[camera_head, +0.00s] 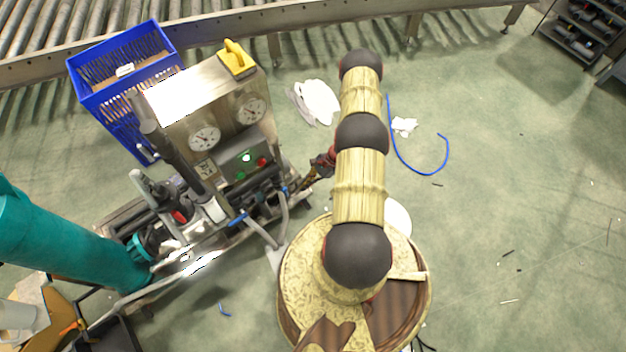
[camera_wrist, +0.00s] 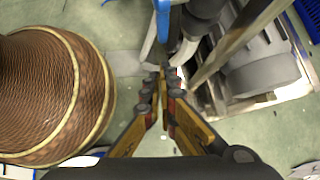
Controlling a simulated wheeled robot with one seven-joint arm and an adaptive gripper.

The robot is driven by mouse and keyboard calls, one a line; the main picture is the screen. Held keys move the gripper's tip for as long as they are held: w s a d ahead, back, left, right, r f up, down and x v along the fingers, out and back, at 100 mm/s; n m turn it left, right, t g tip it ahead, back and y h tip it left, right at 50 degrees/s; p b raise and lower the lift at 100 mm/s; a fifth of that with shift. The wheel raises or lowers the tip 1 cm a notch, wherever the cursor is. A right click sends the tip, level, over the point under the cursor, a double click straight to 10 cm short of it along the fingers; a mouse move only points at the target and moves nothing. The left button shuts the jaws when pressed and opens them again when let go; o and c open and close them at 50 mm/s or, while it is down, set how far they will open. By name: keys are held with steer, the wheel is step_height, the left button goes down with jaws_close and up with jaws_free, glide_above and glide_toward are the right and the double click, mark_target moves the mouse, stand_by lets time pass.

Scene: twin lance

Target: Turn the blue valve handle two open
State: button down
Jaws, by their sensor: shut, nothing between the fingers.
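A blue valve handle (camera_head: 238,218) juts out low at the front of the machine in the head view. A smaller bit of blue (camera_head: 285,190) shows on the piping close to my fingertips. In the wrist view a blue handle (camera_wrist: 163,18) stands at the top middle, just beyond my fingertips. My gripper (camera_head: 303,186), with yellow and black fingers, is at the right side of the machine. In the wrist view my gripper (camera_wrist: 164,78) has its fingertips together with nothing between them. I cannot tell whether they touch the handle, nor which handle is number two.
The steel machine cabinet (camera_head: 200,105) carries two gauges and a button panel (camera_head: 245,158). A blue crate (camera_head: 122,70) stands behind it. A grey hose (camera_head: 283,215) hangs below the pipes. A teal cylinder (camera_head: 60,240) is at the left. Open green floor (camera_head: 500,210) lies to the right.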

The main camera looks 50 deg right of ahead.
steer(key=shift+w+a+f+b, duration=0.1)
steer(key=shift+w+a, duration=0.15)
steer(key=shift+a, duration=0.35)
steer(key=shift+w+a+r+b, duration=0.1)
steer(key=shift+w+a, duration=0.2)
steer(key=shift+a, duration=0.3)
steer(key=shift+w+a+f+b, duration=0.1)
steer(key=shift+w+a, duration=0.15)
steer(key=shift+a, duration=0.35)
steer(key=shift+w+a+f+y+b, duration=0.1)
steer(key=shift+a+f+y+b, duration=0.05)
steer(key=shift+a+y+b, duration=0.3)
steer(key=shift+w+a+f+y+b, duration=0.15)
steer(key=shift+y+b, duration=0.1)
steer(key=shift+b, duration=0.3)
steer(key=shift+s, duration=0.1)
steer(key=v, duration=1.2)
steer(key=shift+s+d, duration=0.15)
